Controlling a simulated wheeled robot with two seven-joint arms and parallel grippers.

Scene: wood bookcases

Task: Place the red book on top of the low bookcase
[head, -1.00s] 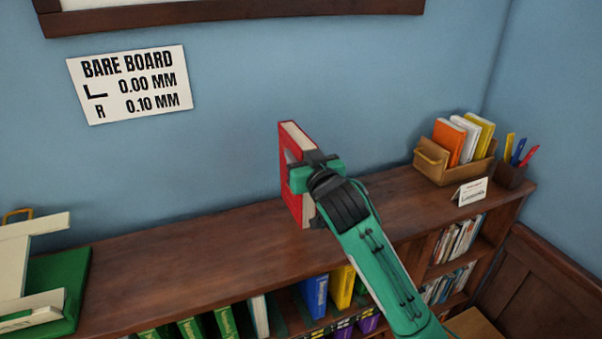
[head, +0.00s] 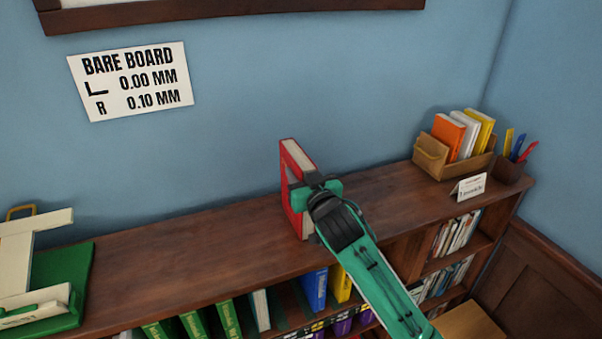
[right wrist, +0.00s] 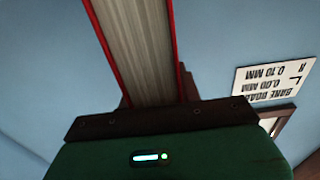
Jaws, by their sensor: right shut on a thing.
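The red book (head: 292,158) stands upright over the top of the low bookcase (head: 200,238), its pale page edges facing up and toward the right. Its lower edge is at or just above the wood; I cannot tell whether it touches. My right gripper (head: 318,190) is shut on the book from the right side and front. In the right wrist view the book (right wrist: 135,45) shows its pages between two red covers, rising from the gripper (right wrist: 160,118). My left gripper is not in view.
A wooden organizer (head: 432,160) with several books, a small card (head: 469,188) and a pen cup (head: 508,172) stand at the top's right end. A green and cream object (head: 70,290) is at the left. The top between is clear. Books fill the shelves below.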

